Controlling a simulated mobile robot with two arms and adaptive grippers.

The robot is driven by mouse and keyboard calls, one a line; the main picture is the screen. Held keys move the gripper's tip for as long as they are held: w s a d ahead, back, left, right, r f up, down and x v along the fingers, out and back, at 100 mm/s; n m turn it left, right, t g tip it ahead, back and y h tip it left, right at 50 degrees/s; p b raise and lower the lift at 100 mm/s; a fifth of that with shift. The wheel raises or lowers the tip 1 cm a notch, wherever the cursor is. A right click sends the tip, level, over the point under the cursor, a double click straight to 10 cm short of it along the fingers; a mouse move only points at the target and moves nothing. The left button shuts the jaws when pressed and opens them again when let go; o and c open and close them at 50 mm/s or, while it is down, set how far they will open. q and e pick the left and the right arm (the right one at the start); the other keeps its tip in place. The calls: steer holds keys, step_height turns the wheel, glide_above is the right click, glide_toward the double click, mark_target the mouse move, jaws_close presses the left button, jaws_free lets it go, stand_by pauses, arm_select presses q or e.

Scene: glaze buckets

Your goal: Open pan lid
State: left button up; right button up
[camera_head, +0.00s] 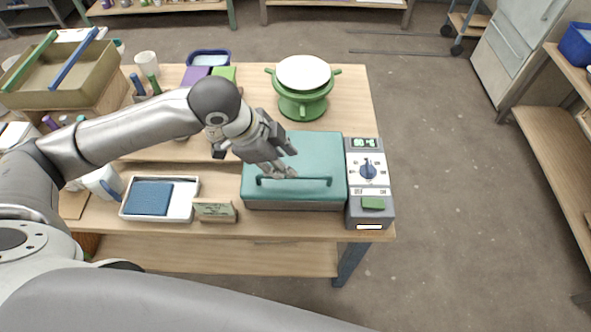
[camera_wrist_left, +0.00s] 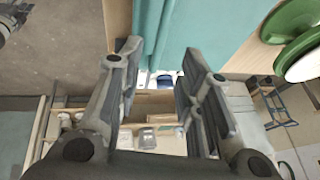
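A teal pan lid (camera_head: 318,152) lies closed on the grey box-shaped pan (camera_head: 295,205) at the front right of the table. Its teal bar handle (camera_head: 310,182) runs along the front of the lid. My left gripper (camera_head: 288,160) is over the lid, just behind the handle in the picture; whether it touches the lid I cannot tell. In the left wrist view the gripper (camera_wrist_left: 160,62) has its fingers apart with nothing clearly between them, and the teal lid (camera_wrist_left: 235,25) fills the top. My right gripper is not in view.
A white tray with a blue pad (camera_head: 151,198) and a small sign (camera_head: 215,211) are to the left. Floor right of the table is clear.

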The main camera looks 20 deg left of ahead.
mark_target(299, 176)
arm_select(q)
steer(key=x, duration=0.7)
steer(key=shift+w+d+f+p, duration=0.1)
steer(key=shift+f+p, duration=0.1)
steer(key=shift+p, duration=0.15)
jaws_close()
